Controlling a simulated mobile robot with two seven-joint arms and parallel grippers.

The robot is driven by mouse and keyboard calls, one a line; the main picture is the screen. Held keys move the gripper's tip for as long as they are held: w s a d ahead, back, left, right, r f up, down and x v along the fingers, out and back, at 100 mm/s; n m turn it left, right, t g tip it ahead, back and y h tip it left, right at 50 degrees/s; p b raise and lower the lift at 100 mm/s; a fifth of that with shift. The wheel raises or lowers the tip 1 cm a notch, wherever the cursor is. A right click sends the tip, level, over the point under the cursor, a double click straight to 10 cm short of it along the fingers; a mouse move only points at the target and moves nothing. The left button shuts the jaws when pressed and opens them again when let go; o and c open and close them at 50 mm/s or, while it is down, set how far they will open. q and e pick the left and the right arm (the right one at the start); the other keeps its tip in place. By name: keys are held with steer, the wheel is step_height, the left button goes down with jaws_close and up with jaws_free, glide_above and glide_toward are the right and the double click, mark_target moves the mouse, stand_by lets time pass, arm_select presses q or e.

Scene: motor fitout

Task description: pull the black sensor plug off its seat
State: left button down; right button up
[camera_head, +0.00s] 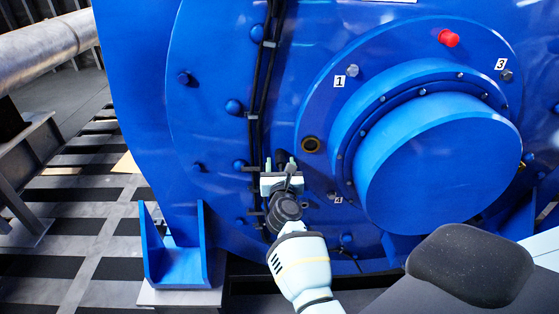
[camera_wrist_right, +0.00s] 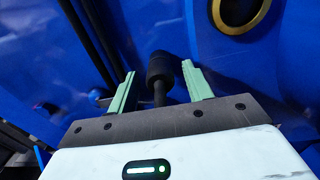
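The black sensor plug (camera_wrist_right: 160,68) shows in the wrist view between the two green fingers of my right gripper (camera_wrist_right: 158,82). Its thick head is up and a thinner stem runs down toward the gripper body. A gap shows on each side of it, so the fingers are open and apart from it. In the head view my right gripper (camera_head: 280,164) is at the blue motor's face, left of the big round cover. The plug is small and hard to make out there. My left gripper is not in view.
A brass-rimmed hole (camera_head: 311,145) is just up and right of my right gripper; it also shows in the wrist view (camera_wrist_right: 240,18). Black cables (camera_head: 262,75) run down the blue motor (camera_head: 225,60) close to the gripper. A red cap (camera_head: 448,38) is at upper right.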

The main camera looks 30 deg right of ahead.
steer(key=c, duration=0.9)
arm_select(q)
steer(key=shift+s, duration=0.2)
arm_select(e)
jaws_close()
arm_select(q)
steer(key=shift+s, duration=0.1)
arm_select(e)
steer(key=shift+s+a, duration=0.1)
